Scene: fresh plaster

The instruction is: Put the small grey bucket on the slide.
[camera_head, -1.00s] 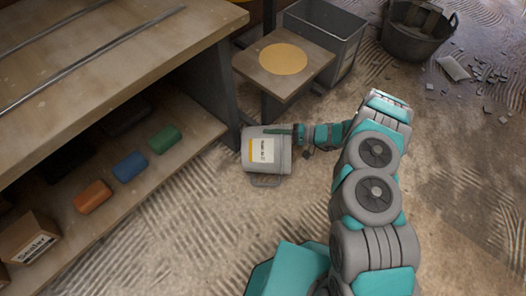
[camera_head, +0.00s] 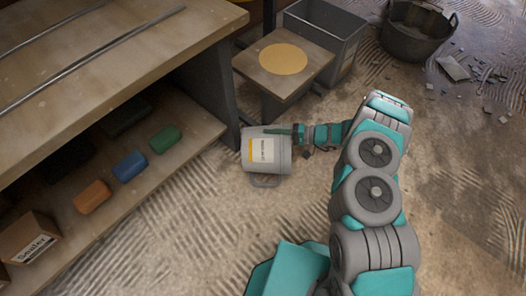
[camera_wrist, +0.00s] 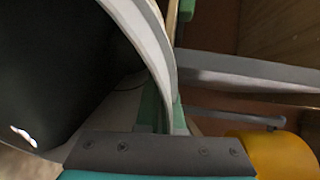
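The small grey bucket (camera_head: 279,160) has a white and yellow label and a loop handle hanging at its lower side in the head view. My gripper (camera_head: 293,134) is at its upper right rim. In the wrist view the bucket's pale rim (camera_wrist: 155,45) passes between the green fingers (camera_wrist: 163,112), which look closed on it. Its dark inside fills the left of that view. A square wooden top with a yellow round patch (camera_head: 283,59) stands just behind the bucket. No part is plainly marked as a slide.
A wooden bench (camera_head: 110,50) with two metal rails is at left. Its lower shelf (camera_head: 150,185) holds orange, blue and green rolls and a box (camera_head: 30,238). A grey bin (camera_head: 335,30) and a dark tub (camera_head: 415,40) stand behind, with rubble at right. The floor in front is clear.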

